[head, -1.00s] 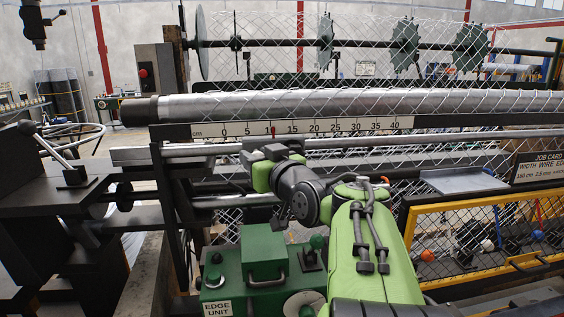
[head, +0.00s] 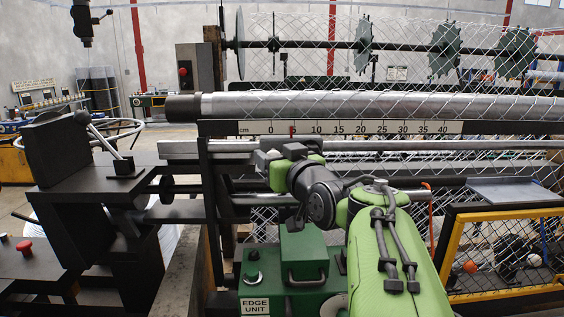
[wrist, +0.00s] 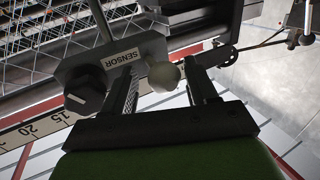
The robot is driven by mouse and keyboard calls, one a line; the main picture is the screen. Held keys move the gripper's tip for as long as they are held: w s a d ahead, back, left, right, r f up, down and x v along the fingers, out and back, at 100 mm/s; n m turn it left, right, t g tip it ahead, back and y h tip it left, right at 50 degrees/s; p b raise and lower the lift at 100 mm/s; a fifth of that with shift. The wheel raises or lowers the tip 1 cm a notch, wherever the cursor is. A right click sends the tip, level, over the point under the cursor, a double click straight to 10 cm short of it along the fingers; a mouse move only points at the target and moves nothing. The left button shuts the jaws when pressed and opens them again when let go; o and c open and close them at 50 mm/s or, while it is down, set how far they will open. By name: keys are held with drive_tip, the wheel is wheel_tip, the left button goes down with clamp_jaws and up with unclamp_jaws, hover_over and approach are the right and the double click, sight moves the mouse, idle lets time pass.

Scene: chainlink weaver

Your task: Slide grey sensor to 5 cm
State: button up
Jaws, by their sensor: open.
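The grey sensor (wrist: 150,45) is a carriage with a "SENSOR" label in the wrist view. It carries a pale ball knob (wrist: 165,77) and a black ribbed knob (wrist: 86,94). My gripper (wrist: 161,72) is open, with its fingers on either side of the pale knob and a visible gap at each side. In the head view the cm scale (head: 350,128) runs below the large roller. A red pointer (head: 292,130) stands midway between 0 and 10, at about 5. My arm's end hides most of the sensor there.
A green edge unit (head: 285,262) stands below my arm. A yellow-framed mesh guard (head: 505,210) is at the right, with a grey shelf (head: 514,190) above it. Dark machine parts (head: 75,170) fill the left. Wire mesh hangs over the roller (head: 370,106).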

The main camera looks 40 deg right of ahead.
drive_tip(key=b+v, duration=0.2)
drive_tip(key=v, duration=1.3)
drive_tip(key=shift+s, duration=0.3)
drive_tip(key=w+a+f+n+g+y, duration=0.1)
drive_tip(key=a+f+g+y, duration=0.15)
drive_tip(key=a+f, duration=0.4)
drive_tip(key=a+f+g+y, duration=0.2)
drive_tip(key=a+f+g, duration=0.2)
drive_tip(key=f, duration=0.5)
drive_tip(key=s+a+f+n+g, duration=0.1)
drive_tip(key=s+a+f+g, duration=0.4)
drive_tip(key=s+f, duration=0.5)
drive_tip(key=shift+a+f+h, duration=0.35)
drive_tip(key=shift+a+f, duration=0.2)
drive_tip(key=shift+f, duration=0.3)
